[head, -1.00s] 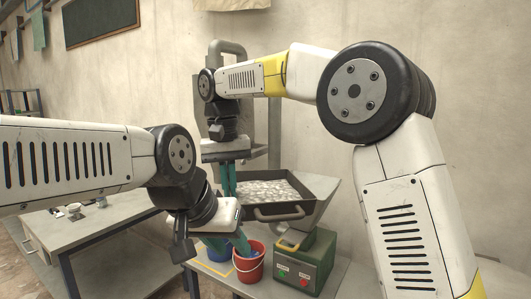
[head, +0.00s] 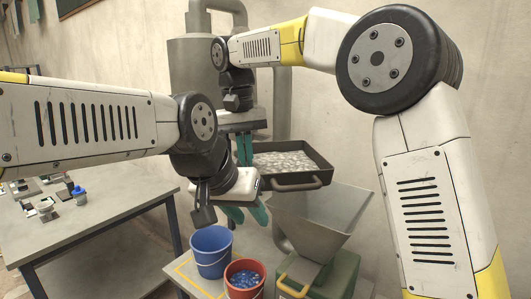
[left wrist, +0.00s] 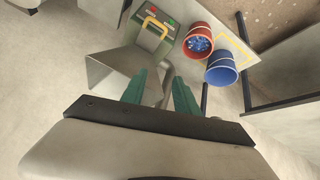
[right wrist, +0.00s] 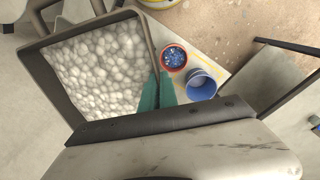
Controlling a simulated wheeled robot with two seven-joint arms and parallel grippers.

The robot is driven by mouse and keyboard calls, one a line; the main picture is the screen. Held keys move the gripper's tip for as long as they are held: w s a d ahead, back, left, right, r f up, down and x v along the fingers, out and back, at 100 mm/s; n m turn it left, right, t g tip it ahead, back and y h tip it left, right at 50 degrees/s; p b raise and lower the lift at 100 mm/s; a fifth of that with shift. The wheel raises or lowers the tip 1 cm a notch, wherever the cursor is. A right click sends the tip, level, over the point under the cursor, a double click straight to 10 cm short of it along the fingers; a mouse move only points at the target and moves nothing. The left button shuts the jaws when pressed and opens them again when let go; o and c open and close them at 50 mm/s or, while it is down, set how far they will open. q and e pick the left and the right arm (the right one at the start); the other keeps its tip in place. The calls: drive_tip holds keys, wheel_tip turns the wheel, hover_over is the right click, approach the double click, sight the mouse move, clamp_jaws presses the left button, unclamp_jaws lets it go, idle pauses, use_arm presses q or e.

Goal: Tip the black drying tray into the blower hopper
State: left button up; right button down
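The black drying tray (head: 322,158), full of pale rounded pieces (right wrist: 98,70), is held roughly level, above and behind the blower hopper (head: 322,215). My right gripper (right wrist: 157,88) is shut on the tray's side wall, at its left in the head view. A handle (head: 297,184) sticks out from the tray's front. My left gripper (head: 245,215) is empty, its green fingers apart, below the tray and left of the hopper. The left wrist view shows those fingers (left wrist: 160,90) with the hopper (left wrist: 108,75) just beyond them.
A blue bucket (head: 211,252) and a red bucket (head: 244,280) with blue pieces stand left of the green blower box (head: 325,278). A grey workbench (head: 100,215) with small items is at the left. A grey cylinder with a pipe (head: 195,75) stands behind the tray.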

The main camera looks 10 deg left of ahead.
sight(275, 171)
drive_tip(key=shift+w, duration=0.2)
drive_tip(key=shift+f, duration=0.25)
drive_tip(key=f, duration=0.2)
drive_tip(key=f+y, duration=0.1)
drive_tip(key=shift+d+f+g+y, duration=0.2)
drive_tip(key=shift+f+g+y, duration=0.1)
drive_tip(key=shift+f, duration=0.1)
drive_tip(key=r+y, duration=0.1)
drive_tip(key=r, duration=0.2)
drive_tip(key=shift+w+d+r+g+y, duration=0.1)
drive_tip(key=shift+w+d+g+y, duration=0.1)
drive_tip(key=shift+g+y, duration=0.2)
drive_tip(key=r+y, duration=0.1)
drive_tip(key=d+r+y, duration=0.1)
drive_tip(key=r, duration=0.1)
drive_tip(key=shift+w+d+g, duration=0.15)
drive_tip(key=shift+w+g, duration=0.05)
drive_tip(key=shift+g, duration=0.2)
drive_tip(key=d+r+y, duration=0.2)
drive_tip(key=shift+w+r+g, duration=0.3)
drive_tip(key=shift+w+g, duration=0.1)
drive_tip(key=d+r+y, duration=0.1)
drive_tip(key=w+d+r+g+y, duration=0.1)
drive_tip(key=shift+d+y, duration=0.15)
drive_tip(key=shift+y, duration=0.15)
drive_tip(key=w+d+g+y, duration=0.4)
drive_tip(key=w+d+y, duration=0.2)
drive_tip(key=d+y, duration=0.4)
drive_tip(key=shift+d+r, duration=0.3)
drive_tip(key=shift+d, duration=2.1)
